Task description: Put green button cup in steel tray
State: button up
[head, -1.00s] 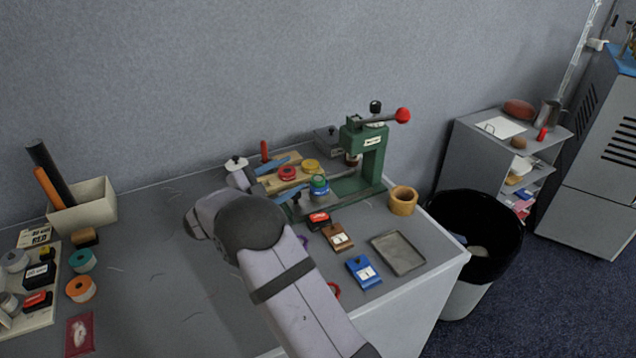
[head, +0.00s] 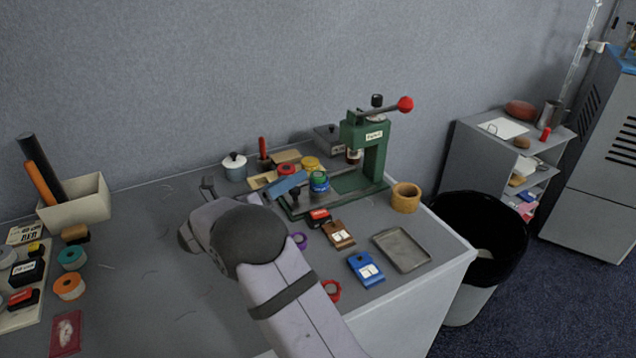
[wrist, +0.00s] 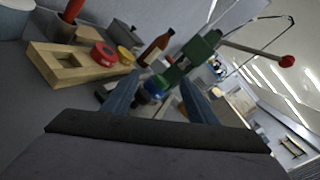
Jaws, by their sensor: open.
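The green button cup (head: 319,181), with a green top over a blue lower part, stands at the green press's base in the head view. It also shows in the wrist view (wrist: 155,87), ahead and between my fingers, partly hidden. My gripper (head: 296,186) has blue fingers and is just left of the cup in the head view. In the wrist view its fingers are spread apart with nothing held between them. The steel tray (head: 378,238) is a shallow grey rectangle near the table's right front edge. It looks empty.
The green press (head: 375,150) with a red-knobbed lever rises behind the cup. A red roll (head: 286,168) and yellow roll (head: 310,163) sit close behind my gripper. A wooden cup (head: 405,198), brown block (head: 339,235) and blue block (head: 365,270) surround the tray. A bin (head: 478,240) stands beyond the table.

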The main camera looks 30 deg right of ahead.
aim_at(312, 178)
jog(key=m, duration=0.1)
jog(key=s+f+m, duration=0.1)
jog(key=m, duration=0.1)
jog(key=shift+m+g+b, duration=0.3)
jog(key=shift+b, duration=0.1)
jog(key=m, duration=0.2)
jog(key=s+m, duration=0.1)
jog(key=m, duration=0.1)
jog(key=shift+f+g+h+b, duration=0.15)
jog(key=shift+g+h+b, duration=0.15)
jog(key=shift+b, duration=0.1)
jog(key=shift+p+x, duration=0.9)
jog(key=shift+x, duration=2.85)
jog(key=shift+w+f, duration=0.1)
jog(key=shift+f, duration=0.05)
jog(key=c, duration=1.2)
jog(key=shift+c, duration=0.2)
notch_tip(312, 178, up, 10)
jog(key=shift+b, duration=0.4)
